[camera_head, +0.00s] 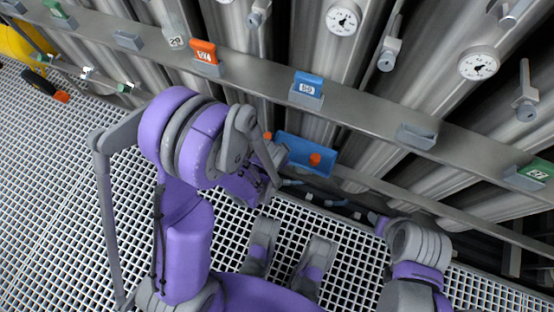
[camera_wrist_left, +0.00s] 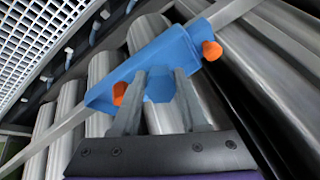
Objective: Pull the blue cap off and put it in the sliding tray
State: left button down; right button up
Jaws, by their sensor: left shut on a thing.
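My left gripper (camera_wrist_left: 158,76) is shut on a blue cap (camera_wrist_left: 160,88), a small faceted piece between the fingertips in the left wrist view. Behind the cap is a long blue body, probably the sliding tray (camera_wrist_left: 192,38), with an orange knob near each end. I cannot tell whether the cap still touches anything behind it. In the head view the blue body (camera_head: 297,146) sits at the lower rail, partly behind my left wrist. The cap and left fingertips are hidden there. My right arm (camera_head: 418,250) is at the lower right; its gripper does not show.
An upper steel rail (camera_head: 365,113) bears grey holders with orange (camera_head: 203,50), blue (camera_head: 308,80) and green (camera_head: 537,170) tags. Steel vessels and gauges (camera_head: 343,18) stand behind it.

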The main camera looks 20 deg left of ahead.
pick_arm(q)
jog(key=w, duration=0.1)
jog(key=w+f, duration=0.1)
jog(key=w, duration=0.1)
jog(key=w+f, duration=0.1)
jog(key=shift+w+f, duration=0.15)
jog(key=shift+w, duration=0.2)
notch_tip(320, 180, down, 2)
jog(key=shift+f+b, duration=0.1)
jog(key=shift+b, duration=1)
jog(key=shift+d+f+b, duration=0.1)
jog(key=shift+f+b, duration=0.55)
jog(key=shift+b, duration=0.05)
jog(key=shift+c, duration=1.7)
grip_release()
jog(key=shift+s+r, duration=0.1)
jog(key=p+v, duration=0.3)
jog(key=v, duration=0.7)
jog(key=shift+s+r, duration=0.1)
jog(key=shift+r, duration=0.2)
